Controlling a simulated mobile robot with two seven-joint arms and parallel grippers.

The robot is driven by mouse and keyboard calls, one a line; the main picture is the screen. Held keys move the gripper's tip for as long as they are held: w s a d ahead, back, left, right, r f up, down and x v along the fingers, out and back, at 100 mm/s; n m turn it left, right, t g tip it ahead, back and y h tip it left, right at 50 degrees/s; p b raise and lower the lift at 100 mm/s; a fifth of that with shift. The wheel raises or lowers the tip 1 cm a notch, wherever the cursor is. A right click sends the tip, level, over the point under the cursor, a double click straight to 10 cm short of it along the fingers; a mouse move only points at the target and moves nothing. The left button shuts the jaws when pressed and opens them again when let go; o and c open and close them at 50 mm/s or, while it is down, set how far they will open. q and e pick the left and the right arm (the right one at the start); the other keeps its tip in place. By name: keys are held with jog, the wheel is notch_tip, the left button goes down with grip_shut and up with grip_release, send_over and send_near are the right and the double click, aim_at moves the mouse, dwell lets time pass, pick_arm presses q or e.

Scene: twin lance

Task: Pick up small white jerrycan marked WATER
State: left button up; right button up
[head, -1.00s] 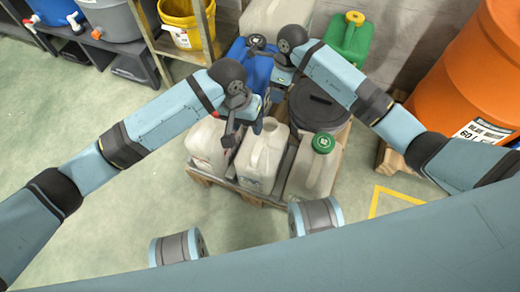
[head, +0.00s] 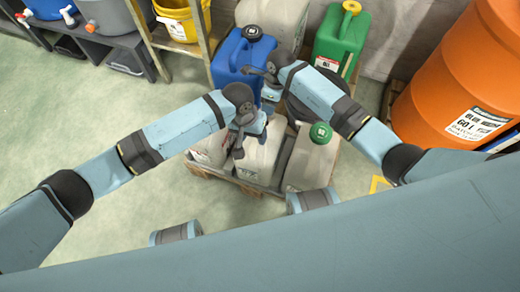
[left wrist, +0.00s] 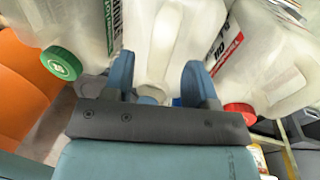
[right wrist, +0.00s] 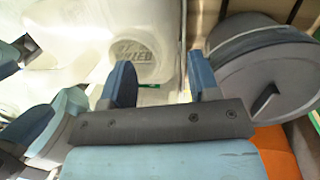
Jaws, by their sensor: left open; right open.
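Three white jerrycans stand side by side on a pallet in the head view: a left one (head: 207,150), a middle one (head: 262,158) and a right one (head: 309,160) with a green cap. No WATER marking is legible. My left gripper (head: 247,138) is open above the middle jerrycan. In the left wrist view its open fingers (left wrist: 160,88) lie either side of that jerrycan's handle (left wrist: 164,40); contact cannot be told. My right gripper (head: 264,88) is open behind it; the right wrist view shows its fingers (right wrist: 162,82) apart in front of a whitish container (right wrist: 135,50) with embossed lettering.
A blue jerrycan (head: 235,62) and a green one (head: 342,35) stand behind. A dark lidded bin (right wrist: 265,65) is close to my right gripper. An orange drum (head: 455,75) stands at right. Shelving (head: 110,45) is at back left; the left floor (head: 90,125) is clear.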

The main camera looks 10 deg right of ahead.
aim_at(254, 140)
pick_arm(q)
jog(key=shift+s+d+f, duration=0.1)
jog(key=shift+d+f, duration=0.1)
jog(key=shift+f, duration=0.75)
jog(key=shift+s+d+f, duration=0.1)
jog(key=shift+d+f, duration=0.05)
jog(key=shift+f, duration=0.8)
pick_arm(e)
jog(key=shift+s+a+f, duration=0.1)
jog(key=shift+a+f, duration=0.05)
jog(key=shift+f, duration=0.85)
jog(key=shift+s+a+f, duration=0.1)
jog(key=shift+a+f, duration=0.05)
jog(key=shift+f, duration=0.8)
pick_arm(q)
grip_shut()
pick_arm(e)
jog(key=shift+w, duration=0.1)
grip_shut()
